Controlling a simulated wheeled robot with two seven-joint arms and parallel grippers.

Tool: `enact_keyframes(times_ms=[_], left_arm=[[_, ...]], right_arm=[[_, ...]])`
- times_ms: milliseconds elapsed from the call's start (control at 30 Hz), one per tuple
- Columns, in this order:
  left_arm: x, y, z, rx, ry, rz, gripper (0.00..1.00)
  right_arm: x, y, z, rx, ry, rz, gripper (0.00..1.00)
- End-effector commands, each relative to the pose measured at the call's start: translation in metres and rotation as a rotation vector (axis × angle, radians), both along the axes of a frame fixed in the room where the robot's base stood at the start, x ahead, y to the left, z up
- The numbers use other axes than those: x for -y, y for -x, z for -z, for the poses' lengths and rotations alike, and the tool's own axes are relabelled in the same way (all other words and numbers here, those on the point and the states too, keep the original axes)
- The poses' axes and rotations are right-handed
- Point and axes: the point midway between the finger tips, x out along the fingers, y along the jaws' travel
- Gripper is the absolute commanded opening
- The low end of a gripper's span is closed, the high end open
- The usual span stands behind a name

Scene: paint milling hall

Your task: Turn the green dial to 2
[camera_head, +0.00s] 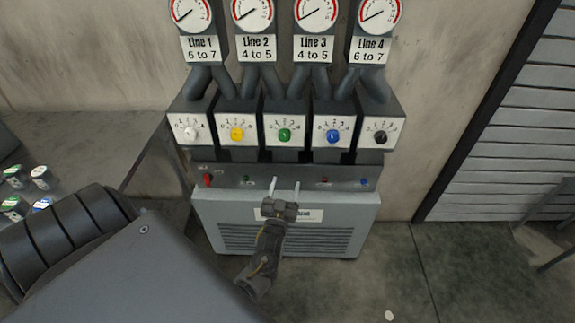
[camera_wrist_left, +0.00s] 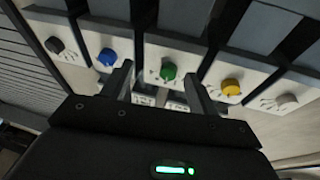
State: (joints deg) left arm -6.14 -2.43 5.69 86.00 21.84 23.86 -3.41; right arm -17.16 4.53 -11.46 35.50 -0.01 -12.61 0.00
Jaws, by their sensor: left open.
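The green dial (camera_head: 284,135) is the middle one of a row of dials on the machine, on a white numbered plate (camera_head: 285,125). In the left wrist view the green dial (camera_wrist_left: 168,71) shows beyond and between my left gripper's fingers. My left gripper (camera_head: 285,186) is open and empty, below the green dial and in front of the machine's lower panel. It does not touch the dial. The number the green dial points to is too small to read surely. My right gripper is not in view.
White (camera_head: 189,133), yellow (camera_head: 237,134), blue (camera_head: 333,136) and black (camera_head: 379,137) dials flank the green one. Gauges (camera_head: 316,14) stand above. A ledge with small buttons (camera_head: 208,178) juts out below. A table (camera_head: 95,145) with small jars (camera_head: 41,176) is at left.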

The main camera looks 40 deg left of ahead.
Motion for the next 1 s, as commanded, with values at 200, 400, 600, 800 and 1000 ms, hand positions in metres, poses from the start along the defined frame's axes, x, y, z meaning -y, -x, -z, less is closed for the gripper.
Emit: enact_keyframes(times_ms=[200, 400, 600, 800, 1000], left_arm=[[0.014, 0.003, 0.044, -0.127, 0.031, 0.054, 0.59], [0.027, 0.012, 0.084, -0.240, 0.058, 0.098, 0.59], [0.040, 0.024, 0.123, -0.354, 0.085, 0.140, 0.59], [0.053, 0.041, 0.160, -0.463, 0.108, 0.179, 0.59], [0.062, 0.058, 0.189, -0.555, 0.128, 0.209, 0.59]], right_arm=[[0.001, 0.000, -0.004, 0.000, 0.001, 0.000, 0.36], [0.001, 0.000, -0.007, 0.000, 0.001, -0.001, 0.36], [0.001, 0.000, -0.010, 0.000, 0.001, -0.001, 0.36], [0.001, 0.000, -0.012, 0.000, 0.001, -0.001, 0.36], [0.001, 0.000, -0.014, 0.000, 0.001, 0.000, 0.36]])
